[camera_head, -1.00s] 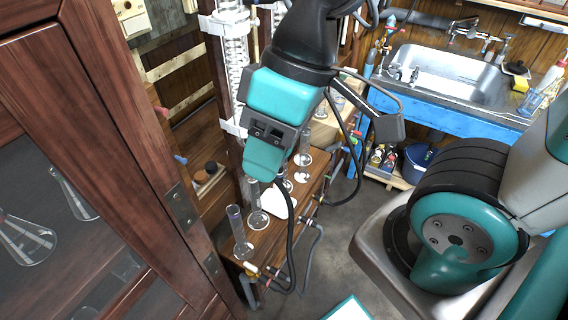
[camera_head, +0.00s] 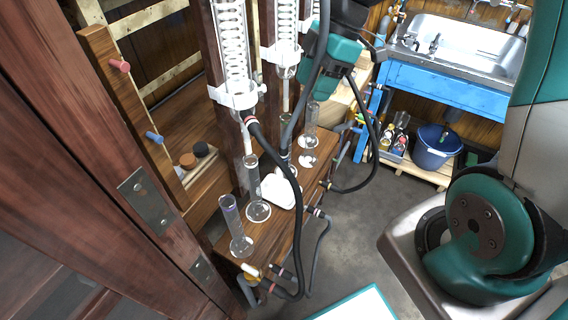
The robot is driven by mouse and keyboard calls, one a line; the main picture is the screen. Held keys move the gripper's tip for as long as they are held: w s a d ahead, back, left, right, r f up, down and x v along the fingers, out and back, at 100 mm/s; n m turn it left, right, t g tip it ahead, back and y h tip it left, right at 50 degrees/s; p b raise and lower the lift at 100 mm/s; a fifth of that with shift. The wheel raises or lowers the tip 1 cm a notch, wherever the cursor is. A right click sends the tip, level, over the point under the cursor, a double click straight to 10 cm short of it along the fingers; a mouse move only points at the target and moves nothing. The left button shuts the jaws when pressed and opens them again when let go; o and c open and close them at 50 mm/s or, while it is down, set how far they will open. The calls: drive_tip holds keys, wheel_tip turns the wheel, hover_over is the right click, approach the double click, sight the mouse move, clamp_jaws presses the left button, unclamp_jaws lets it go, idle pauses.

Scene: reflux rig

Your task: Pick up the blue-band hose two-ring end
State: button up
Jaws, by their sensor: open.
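Black hoses hang around the glass condensers. One hose (camera_head: 294,215) runs from a red-ringed port low on the left condenser (camera_head: 235,75) down to the bench's front edge. A second hose (camera_head: 372,150) loops at the right side of the bench. I cannot make out a blue band or a two-ring end on any hose. My gripper's teal housing (camera_head: 333,58) is behind and right of the middle condenser (camera_head: 283,50), partly covered by a hose and glass. Its fingertips are not clear. I see nothing held.
The wooden bench (camera_head: 292,238) carries several glass cylinders and a white item. A wooden cabinet (camera_head: 95,140) fills the left foreground. A blue sink stand (camera_head: 440,85) and blue bucket (camera_head: 435,147) stand at the back right. Grey floor (camera_head: 365,235) lies open right of the bench.

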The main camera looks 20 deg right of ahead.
drive_tip(key=b, duration=0.1)
approach(284, 147)
drive_tip(key=shift+n, duration=0.3)
drive_tip(key=x, duration=0.5)
drive_tip(key=shift+s+d+f, duration=0.15)
drive_tip(key=shift+x, duration=3)
clamp_jaws()
drive_tip(key=shift+r, duration=0.4)
drive_tip(key=r, duration=0.3)
drive_tip(key=shift+d, duration=0.2)
drive_tip(key=w+d+b, duration=0.1)
drive_tip(key=d, duration=1.6)
drive_tip(key=shift+d, duration=0.3)
